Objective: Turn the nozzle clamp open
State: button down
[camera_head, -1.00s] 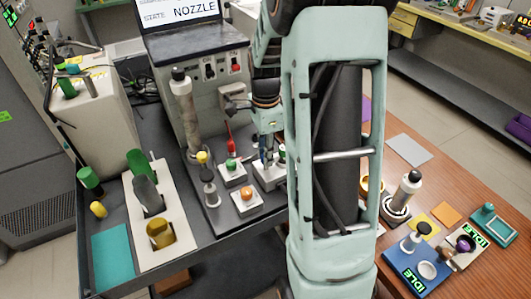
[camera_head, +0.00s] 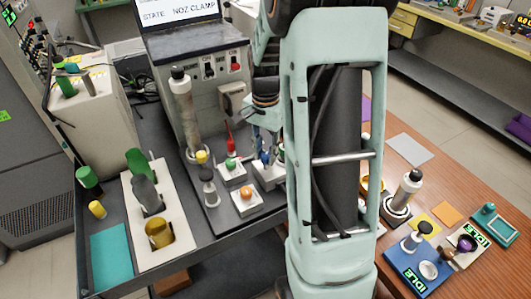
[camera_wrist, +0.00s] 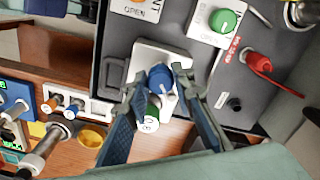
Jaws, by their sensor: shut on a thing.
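A blue knob (camera_wrist: 160,77) stands on a white plate (camera_wrist: 150,52) on the dark bench. My gripper (camera_wrist: 159,80) has one finger on each side of the blue knob and is shut on it. A green knob with a white end (camera_wrist: 152,113) sits beside it, partly between the fingers. In the head view my gripper (camera_head: 264,145) is over the same plate, and my arm hides part of that area. Which knob is the nozzle clamp cannot be read from its label. The screen (camera_head: 180,12) reads "NOZ CLAMP".
An orange knob (camera_head: 246,192) sits at the bench's front. A tall bottle-like column (camera_head: 184,110) stands left. The wooden table (camera_head: 440,180) lies right.

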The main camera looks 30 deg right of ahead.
aim_at(266, 155)
jog(key=n, duration=0.5)
jog(key=shift+n, duration=0.3)
jog(key=shift+d+n, duration=0.1)
jog(key=shift+n, duration=2.1)
jog(key=c, duration=1.7)
grip_release()
jog(key=shift+o, duration=0.2)
jog(key=shift+r, duration=0.1)
notch_tip(266, 155, up, 12)
